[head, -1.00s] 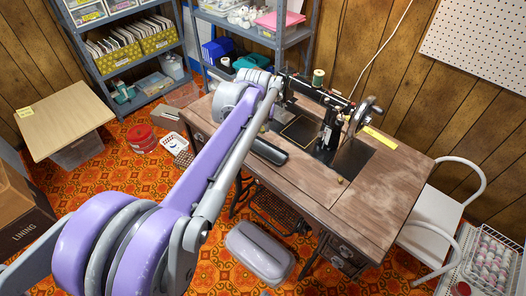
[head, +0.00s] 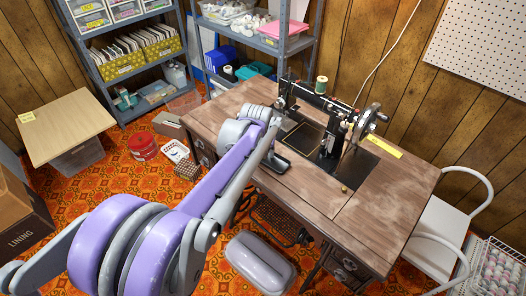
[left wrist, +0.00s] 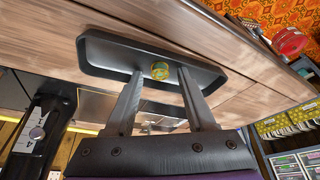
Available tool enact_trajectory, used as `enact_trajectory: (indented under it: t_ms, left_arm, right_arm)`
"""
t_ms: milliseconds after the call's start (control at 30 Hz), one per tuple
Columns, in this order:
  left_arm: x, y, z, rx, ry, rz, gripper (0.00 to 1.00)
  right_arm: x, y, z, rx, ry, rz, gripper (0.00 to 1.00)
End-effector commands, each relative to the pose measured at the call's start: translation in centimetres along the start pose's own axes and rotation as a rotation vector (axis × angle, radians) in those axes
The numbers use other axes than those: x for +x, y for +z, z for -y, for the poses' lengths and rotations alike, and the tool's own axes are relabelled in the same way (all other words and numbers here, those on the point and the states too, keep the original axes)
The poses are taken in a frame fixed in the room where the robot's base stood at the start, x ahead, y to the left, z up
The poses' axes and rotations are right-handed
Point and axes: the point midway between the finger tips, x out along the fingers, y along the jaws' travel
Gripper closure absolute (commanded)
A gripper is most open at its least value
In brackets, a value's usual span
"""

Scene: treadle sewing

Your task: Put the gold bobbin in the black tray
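The black tray (left wrist: 105,52) is a shallow rounded tray on the wooden sewing table; in the head view its front end (head: 276,166) shows beside my left arm. A small gold bobbin (left wrist: 160,70) shows over the tray's floor in the left wrist view, between the fingertips of my left gripper (left wrist: 161,76). The two fingers are apart and point down at the tray, with a gap visible on each side of the bobbin. In the head view the arm hides the bobbin and the fingertips. My right gripper is not in view.
The black sewing machine (head: 331,138) stands right of the tray, with a green thread spool (head: 321,85) on top. A small gold-coloured piece (head: 344,189) lies near the table's front edge. A yellow strip (head: 384,146) lies behind. The table's right part is bare.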

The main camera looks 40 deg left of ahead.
Motion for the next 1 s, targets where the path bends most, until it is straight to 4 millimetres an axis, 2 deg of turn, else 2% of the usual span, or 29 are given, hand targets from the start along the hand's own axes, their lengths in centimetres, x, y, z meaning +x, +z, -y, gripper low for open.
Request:
enact_trajectory:
  t_ms: [267, 367, 467, 800, 1000]
  left_arm:
    - [-0.1, 0.0, 0.0, 0.0, 0.0, 0.0, 0.43]
    - [-0.7, 0.0, 0.0, 0.0, 0.0, 0.0, 0.43]
    - [-2.2, 0.0, 0.0, 0.0, 0.0, 0.0, 0.43]
    - [-9.3, 0.0, 0.0, 0.0, 0.0, 0.0, 0.43]
    - [-11.6, 0.0, 0.0, 0.0, 0.0, 0.0, 0.43]
  right_arm:
    - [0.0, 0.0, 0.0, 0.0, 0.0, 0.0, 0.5]
    - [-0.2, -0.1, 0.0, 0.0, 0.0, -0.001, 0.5]
    - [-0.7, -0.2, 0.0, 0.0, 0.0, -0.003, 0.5]
    - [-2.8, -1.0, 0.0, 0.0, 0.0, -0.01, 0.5]
    - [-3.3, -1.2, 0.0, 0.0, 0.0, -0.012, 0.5]
